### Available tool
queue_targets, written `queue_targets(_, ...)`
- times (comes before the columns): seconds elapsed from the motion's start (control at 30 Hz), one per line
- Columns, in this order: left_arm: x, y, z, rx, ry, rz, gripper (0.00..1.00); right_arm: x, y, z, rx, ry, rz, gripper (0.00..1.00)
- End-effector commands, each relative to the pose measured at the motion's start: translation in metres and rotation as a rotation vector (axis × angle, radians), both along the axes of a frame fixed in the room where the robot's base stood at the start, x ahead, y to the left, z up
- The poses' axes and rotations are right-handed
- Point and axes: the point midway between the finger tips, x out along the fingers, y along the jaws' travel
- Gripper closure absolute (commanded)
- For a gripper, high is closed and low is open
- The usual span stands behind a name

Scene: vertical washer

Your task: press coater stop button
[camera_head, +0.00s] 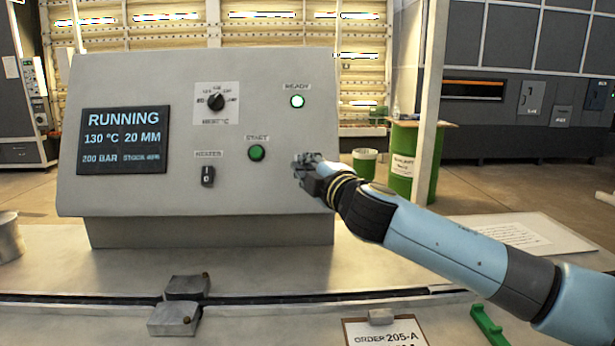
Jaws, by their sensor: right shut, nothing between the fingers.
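The coater control panel (120,205) stands on the bench, its sloped grey face toward me. Its screen (122,141) reads RUNNING, 130 °C, 20 MM. A green START button (257,153) sits mid-panel, with a lit READY lamp (297,101) above right. A dial (216,102) and a dark heater switch (208,176) are to the left. My right gripper (303,165) is shut and empty, in front of the panel's lower right, right of the START button. No stop button shows; the gripper covers that part of the panel. I cannot tell whether it touches the panel. My left gripper is not in view.
Metal blocks (174,320) sit by a dark slot in the bench. A metal cup (8,238) stands at the left edge. A clipboard (385,333), a green tool (488,326) and a paper sheet (525,236) lie to the right. Green drums (416,165) stand behind.

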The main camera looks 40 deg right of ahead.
Motion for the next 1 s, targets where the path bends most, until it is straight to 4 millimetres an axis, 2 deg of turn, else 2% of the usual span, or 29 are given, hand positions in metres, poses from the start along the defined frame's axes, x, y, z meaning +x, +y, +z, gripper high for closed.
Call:
queue_targets(0.1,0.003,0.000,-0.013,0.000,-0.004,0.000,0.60,0.013,-0.011,-0.011,-0.001,-0.001,-0.002,1.00)
queue_targets(0.4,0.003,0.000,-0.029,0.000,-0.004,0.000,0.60,0.036,-0.031,-0.026,-0.001,0.001,-0.002,1.00)
queue_targets(1.0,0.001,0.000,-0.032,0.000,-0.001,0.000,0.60,0.042,-0.035,-0.027,0.000,0.000,-0.001,1.00)
